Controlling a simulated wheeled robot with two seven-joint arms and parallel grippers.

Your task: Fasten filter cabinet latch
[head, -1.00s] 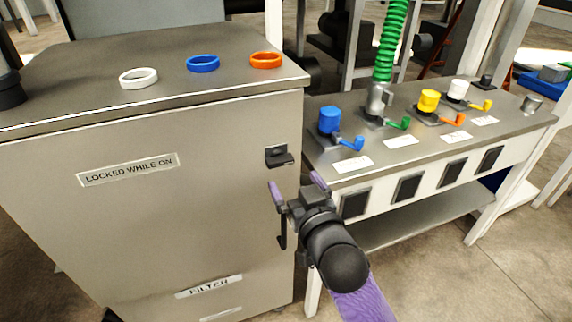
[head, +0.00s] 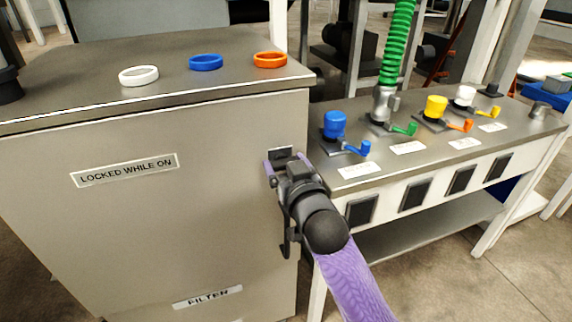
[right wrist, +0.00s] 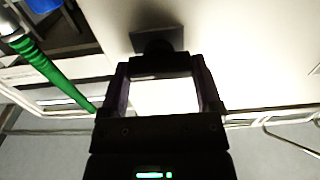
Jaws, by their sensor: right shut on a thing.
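The filter cabinet (head: 140,235) is a grey metal box filling the left of the head view, with its door shut flush as far as I can see. Its small dark latch (head: 281,153) sits near the right edge of the front. My right gripper (head: 282,164) is at the latch, with purple fingers on either side of it, shut on it. The gripper hides the lower part of the latch. In the right wrist view the dark latch plate (right wrist: 158,40) lies just beyond the fingers (right wrist: 162,75). My left gripper is not in view.
A dark door handle (head: 286,242) hangs below the latch. White, blue and orange rings (head: 270,60) lie on the cabinet top. To the right stands a bench (head: 385,190) with coloured valves and a green hose (head: 398,40).

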